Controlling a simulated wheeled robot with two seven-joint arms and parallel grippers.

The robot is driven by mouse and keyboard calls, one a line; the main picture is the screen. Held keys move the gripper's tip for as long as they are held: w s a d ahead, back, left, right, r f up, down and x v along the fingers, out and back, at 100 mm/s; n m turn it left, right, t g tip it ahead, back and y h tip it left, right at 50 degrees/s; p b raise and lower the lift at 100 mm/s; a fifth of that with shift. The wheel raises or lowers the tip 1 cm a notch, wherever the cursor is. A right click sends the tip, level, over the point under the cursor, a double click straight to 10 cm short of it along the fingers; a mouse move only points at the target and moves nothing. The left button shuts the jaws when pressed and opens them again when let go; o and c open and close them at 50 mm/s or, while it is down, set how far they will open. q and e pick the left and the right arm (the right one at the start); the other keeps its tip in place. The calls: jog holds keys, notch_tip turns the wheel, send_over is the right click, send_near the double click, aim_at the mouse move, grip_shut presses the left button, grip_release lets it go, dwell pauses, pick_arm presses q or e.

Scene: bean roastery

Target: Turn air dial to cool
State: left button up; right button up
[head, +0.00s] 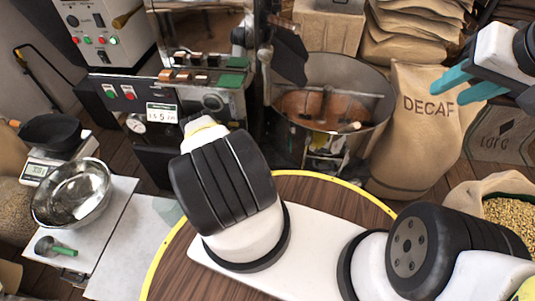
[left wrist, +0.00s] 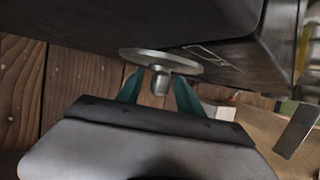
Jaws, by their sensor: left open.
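The air dial, a round pale metal disc with a stubby knob (left wrist: 160,82), is on a dark panel in the left wrist view. My left gripper (left wrist: 158,92) is open, with one teal finger on each side of the knob. I cannot tell whether the fingers touch it. In the head view my left gripper is hidden behind its own arm. My right gripper (head: 449,93) is at the upper right, its teal fingers apart and empty, in front of the DECAF sack.
The roaster's cooling bin (head: 377,105) stands behind the round wooden table (head: 165,277). The DECAF sack (head: 415,145) and an open bean sack (head: 465,193) are on the right. A steel bowl (head: 72,192) and a scale (head: 38,170) are on the left.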

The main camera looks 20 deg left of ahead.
pick_arm(q)
jog(key=shift+c, duration=0.2)
grip_shut()
dwell(1.1)
